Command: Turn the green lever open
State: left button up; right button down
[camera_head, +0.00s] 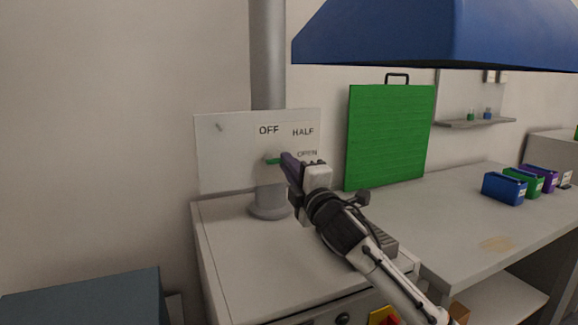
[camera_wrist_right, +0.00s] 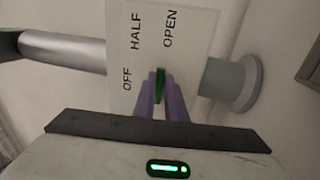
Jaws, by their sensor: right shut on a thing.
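The green lever (camera_head: 273,161) sits on a white panel (camera_head: 228,160) marked OFF, HALF and OPEN. In the right wrist view the lever (camera_wrist_right: 160,80) stands between the purple fingers of my right gripper (camera_wrist_right: 161,95). My right gripper (camera_head: 284,160) reaches the panel from the right and is shut on the lever. The fingers and the gripper body hide part of the lever, so its exact pointing is hard to tell. In the right wrist view its visible end lies below the OPEN and HALF words. My left gripper is not in view.
A grey vertical pipe (camera_head: 268,60) passes behind the panel to a round base (camera_head: 268,207) on the white cabinet. A green board (camera_head: 388,135) leans on the wall to the right. A blue hood (camera_head: 430,35) hangs above. Blue, green and purple boxes (camera_head: 503,188) stand far right.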

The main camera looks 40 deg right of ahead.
jog(key=c, duration=1.8)
grip_release()
jog(key=shift+s, duration=0.1)
jog(key=b+v, duration=0.1)
jog(key=v, duration=0.9)
jog(key=shift+s+f, duration=0.1)
